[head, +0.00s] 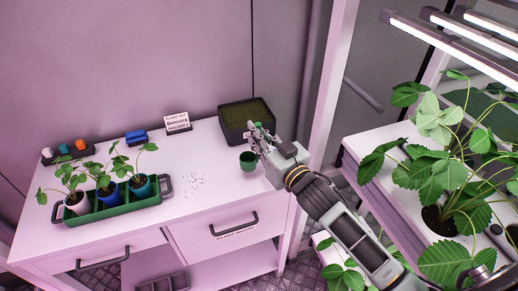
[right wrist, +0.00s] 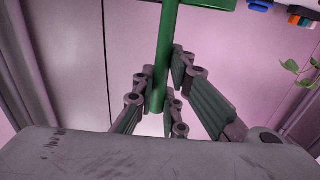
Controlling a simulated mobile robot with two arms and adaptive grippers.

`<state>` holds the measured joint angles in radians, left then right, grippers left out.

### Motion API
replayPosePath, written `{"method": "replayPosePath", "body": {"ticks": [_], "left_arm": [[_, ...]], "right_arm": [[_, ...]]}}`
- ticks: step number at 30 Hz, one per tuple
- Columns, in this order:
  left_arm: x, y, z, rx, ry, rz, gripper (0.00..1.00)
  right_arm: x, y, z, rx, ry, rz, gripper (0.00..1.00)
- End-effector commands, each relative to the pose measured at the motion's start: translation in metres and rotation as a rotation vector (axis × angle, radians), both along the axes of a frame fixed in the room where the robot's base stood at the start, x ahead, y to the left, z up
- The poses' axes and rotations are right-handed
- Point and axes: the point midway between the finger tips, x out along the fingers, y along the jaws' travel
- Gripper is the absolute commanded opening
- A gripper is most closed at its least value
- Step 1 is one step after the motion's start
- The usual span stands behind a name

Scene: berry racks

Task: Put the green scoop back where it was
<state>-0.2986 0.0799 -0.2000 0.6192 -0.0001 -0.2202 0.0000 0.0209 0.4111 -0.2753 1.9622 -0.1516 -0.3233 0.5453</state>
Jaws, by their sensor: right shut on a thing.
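The green scoop (head: 248,161) is at the right part of the white table, left of my right gripper (head: 261,137). Its cup shows in the head view. I cannot tell there whether it touches the table top. In the right wrist view, its long green handle (right wrist: 165,50) runs between the fingers of my right gripper, which is shut on it. Part of the scoop's wider end (right wrist: 208,4) shows at the top edge. My left gripper is not in view.
A black soil-filled box (head: 246,118) stands behind the scoop. A sign (head: 178,122) stands at the back. A green tray (head: 115,209) with potted plants is at the left. Dark grains (head: 194,184) lie mid-table. A rack post (head: 329,85) and leafy plants (head: 440,165) are at the right.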

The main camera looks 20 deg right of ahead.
Motion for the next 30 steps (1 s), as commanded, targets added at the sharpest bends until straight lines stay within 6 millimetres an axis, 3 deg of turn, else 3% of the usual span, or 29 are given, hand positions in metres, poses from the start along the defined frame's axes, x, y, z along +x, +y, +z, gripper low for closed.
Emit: {"method": "replayPosePath", "body": {"ticks": [8, 21, 22, 28, 30], "left_arm": [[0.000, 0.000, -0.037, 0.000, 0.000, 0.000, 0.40], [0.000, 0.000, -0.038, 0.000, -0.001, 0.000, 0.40], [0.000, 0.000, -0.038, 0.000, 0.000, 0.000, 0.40], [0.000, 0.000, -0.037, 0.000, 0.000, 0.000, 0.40], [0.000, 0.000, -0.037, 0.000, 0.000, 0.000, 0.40]], "right_arm": [[0.000, 0.000, -0.035, 0.000, -0.002, 0.001, 0.00], [-0.001, 0.000, -0.038, 0.001, 0.000, 0.000, 0.00], [-0.001, 0.000, -0.038, 0.001, 0.000, 0.000, 0.13], [-0.001, 0.000, -0.037, 0.000, 0.001, 0.000, 0.30], [-0.001, 0.000, -0.037, 0.000, 0.000, 0.000, 0.30]]}}
